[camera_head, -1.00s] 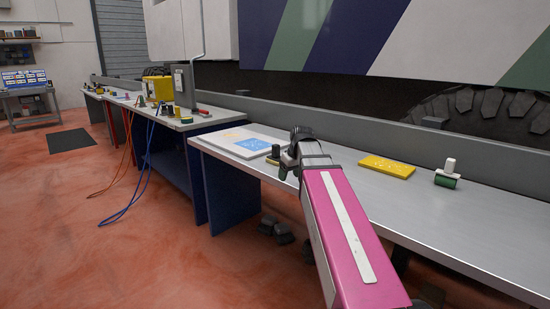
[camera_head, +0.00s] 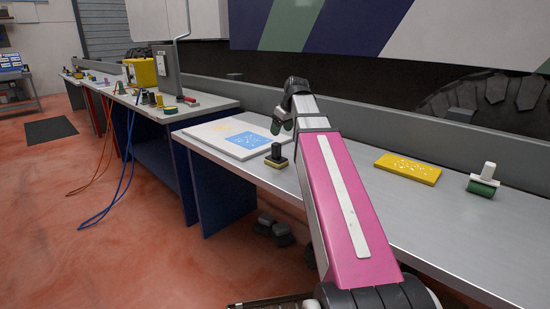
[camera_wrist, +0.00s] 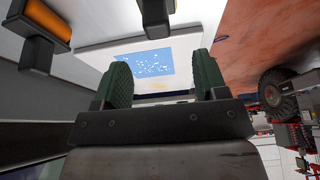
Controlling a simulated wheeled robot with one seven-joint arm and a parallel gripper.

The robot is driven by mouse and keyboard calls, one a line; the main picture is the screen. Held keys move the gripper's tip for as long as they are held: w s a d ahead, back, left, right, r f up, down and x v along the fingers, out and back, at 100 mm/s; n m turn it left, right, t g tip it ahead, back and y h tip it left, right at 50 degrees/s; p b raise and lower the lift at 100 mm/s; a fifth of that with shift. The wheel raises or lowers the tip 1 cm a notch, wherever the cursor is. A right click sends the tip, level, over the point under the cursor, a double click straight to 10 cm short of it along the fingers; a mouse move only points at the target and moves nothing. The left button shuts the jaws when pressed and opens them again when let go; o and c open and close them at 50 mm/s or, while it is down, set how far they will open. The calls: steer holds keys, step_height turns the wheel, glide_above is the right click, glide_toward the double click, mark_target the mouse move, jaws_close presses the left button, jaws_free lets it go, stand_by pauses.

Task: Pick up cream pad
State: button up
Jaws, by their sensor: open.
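The cream pad (camera_head: 277,163) stands upright on the bench just right of the stencil board, a small pale square base with a dark round handle. In the wrist view the cream pad (camera_wrist: 155,13) is at the top middle, partly cut off by the frame edge. My gripper (camera_head: 277,126) hangs above and behind it, apart from it. In the wrist view my gripper (camera_wrist: 161,74) shows two green fingers spread apart with nothing between them.
A white board (camera_head: 208,133) with a blue patch lies left of the pad. An orange pad (camera_wrist: 50,20) with a dark handle shows in the wrist view. A grey ledge (camera_head: 350,133) runs behind.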

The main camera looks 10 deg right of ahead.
mark_target(275, 143)
steer(key=shift+x, duration=5.15)
steer(key=shift+d, duration=0.2)
jaws_close()
steer(key=shift+r, duration=0.45)
step_height(275, 143, up, 3)
steer(key=shift+w+r, duration=0.1)
steer(key=shift+r, duration=0.1)
steer(key=s+a+r, duration=0.6)
steer(key=s+a, duration=0.2)
steer(key=shift+s+r, duration=0.35)
